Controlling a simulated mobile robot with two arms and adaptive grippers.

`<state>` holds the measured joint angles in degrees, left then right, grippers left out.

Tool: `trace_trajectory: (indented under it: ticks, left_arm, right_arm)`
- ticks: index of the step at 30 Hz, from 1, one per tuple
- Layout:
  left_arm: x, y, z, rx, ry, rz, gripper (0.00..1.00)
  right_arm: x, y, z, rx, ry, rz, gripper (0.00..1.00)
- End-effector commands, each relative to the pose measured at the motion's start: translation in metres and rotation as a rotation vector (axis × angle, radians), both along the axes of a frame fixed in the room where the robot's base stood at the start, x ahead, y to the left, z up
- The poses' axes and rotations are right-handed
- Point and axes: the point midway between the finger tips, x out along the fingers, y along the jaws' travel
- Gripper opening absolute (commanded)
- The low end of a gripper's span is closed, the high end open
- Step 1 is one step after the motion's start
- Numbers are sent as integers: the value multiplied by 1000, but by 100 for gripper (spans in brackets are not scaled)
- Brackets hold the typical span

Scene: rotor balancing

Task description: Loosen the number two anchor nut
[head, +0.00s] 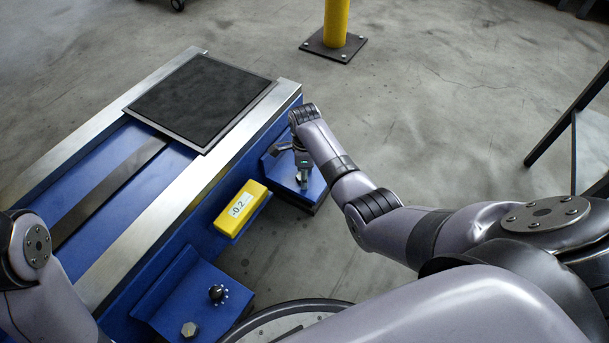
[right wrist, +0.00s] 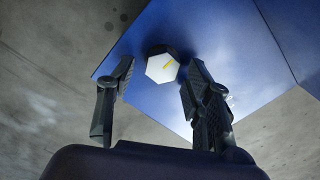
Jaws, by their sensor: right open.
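A silver hex nut (right wrist: 162,68) with a yellow mark on its face sits on a blue foot plate in the right wrist view. My right gripper (right wrist: 161,76) is open, with one finger on each side of the nut and visible gaps between. In the head view my right gripper (head: 302,180) points down over the far blue foot (head: 316,187) and hides most of its nut. Another hex nut (head: 189,330) is on the near blue foot (head: 170,305). I see no number on either nut. My left gripper is out of view.
The blue machine bed (head: 150,240) has steel rails and a black pad (head: 200,98). A yellow box (head: 241,209) reading -0.2 is on its side, between the feet. A yellow post (head: 335,22) stands beyond.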

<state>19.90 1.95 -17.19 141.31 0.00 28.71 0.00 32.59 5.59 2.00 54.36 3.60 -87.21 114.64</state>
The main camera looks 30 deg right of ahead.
Motion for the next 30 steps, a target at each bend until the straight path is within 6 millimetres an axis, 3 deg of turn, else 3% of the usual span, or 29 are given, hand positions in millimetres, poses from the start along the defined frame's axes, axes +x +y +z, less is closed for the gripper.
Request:
trace_trajectory:
  ticks: [7, 27, 30]
  left_arm:
    - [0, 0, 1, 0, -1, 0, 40]
    - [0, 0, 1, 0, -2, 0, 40]
    - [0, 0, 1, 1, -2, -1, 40]
  right_arm:
    - [0, 0, 0, 0, 0, 0, 45]
    - [0, 0, 0, 0, 1, 0, 1]
    - [0, 0, 0, 0, 1, 1, 0]
